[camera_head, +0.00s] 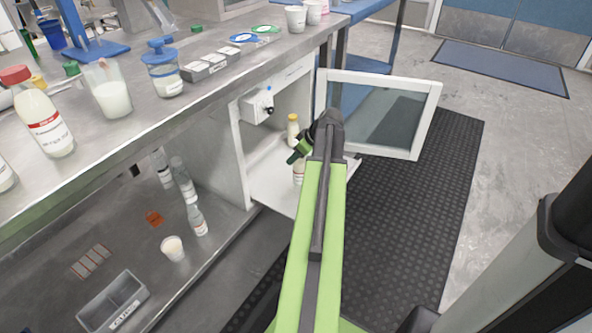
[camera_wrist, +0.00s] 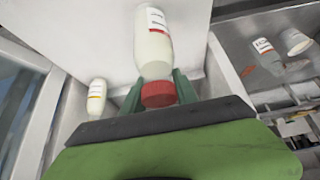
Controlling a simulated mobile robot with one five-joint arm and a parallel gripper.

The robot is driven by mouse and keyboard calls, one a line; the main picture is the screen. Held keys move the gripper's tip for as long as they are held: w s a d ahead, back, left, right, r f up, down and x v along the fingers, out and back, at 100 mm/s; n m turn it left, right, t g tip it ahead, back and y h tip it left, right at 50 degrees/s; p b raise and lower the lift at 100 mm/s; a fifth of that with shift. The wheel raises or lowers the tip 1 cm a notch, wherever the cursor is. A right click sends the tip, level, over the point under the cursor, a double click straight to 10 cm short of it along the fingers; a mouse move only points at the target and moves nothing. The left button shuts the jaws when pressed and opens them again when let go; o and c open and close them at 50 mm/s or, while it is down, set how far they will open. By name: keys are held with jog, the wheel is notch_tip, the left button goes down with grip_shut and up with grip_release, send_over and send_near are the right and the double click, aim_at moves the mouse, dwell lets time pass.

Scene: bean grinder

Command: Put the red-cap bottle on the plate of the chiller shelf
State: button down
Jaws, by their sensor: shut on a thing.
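The held red-cap bottle shows its red cap and white, red-labelled body (camera_wrist: 155,45) in the wrist view. In the head view its lower body (camera_head: 298,174) shows below my gripper (camera_head: 300,150). My gripper (camera_wrist: 157,92) is shut on the bottle near its cap, one green finger on each side. The bottle is in the opening of the white chiller, over its white shelf plate (camera_head: 272,185); the plate also shows in the wrist view (camera_wrist: 95,35). I cannot tell whether the bottle's base touches it. A yellow-cap bottle (camera_head: 293,128) stands farther back, also visible in the wrist view (camera_wrist: 97,98).
The chiller's glass door (camera_head: 425,115) stands open to the right, close to my arm. Another red-cap bottle (camera_head: 45,120) stands on the steel counter (camera_head: 170,115). The lower shelf holds several clear bottles, a white cup (camera_head: 173,248) and a grey tray (camera_head: 112,302).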

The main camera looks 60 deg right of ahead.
notch_tip(320, 180, down, 4)
jog(key=b, duration=0.4)
jog(key=shift+f, duration=0.2)
jog(key=shift+r, duration=0.2)
jog(key=c, duration=0.9)
grip_release()
jog(key=shift+f, duration=0.1)
jog(key=shift+c, duration=0.2)
jog(key=shift+s+r+p, duration=0.15)
jog(key=shift+r+p, duration=0.25)
jog(key=shift+r, duration=0.05)
jog(key=p+v, duration=0.9)
jog(key=v, duration=0.2)
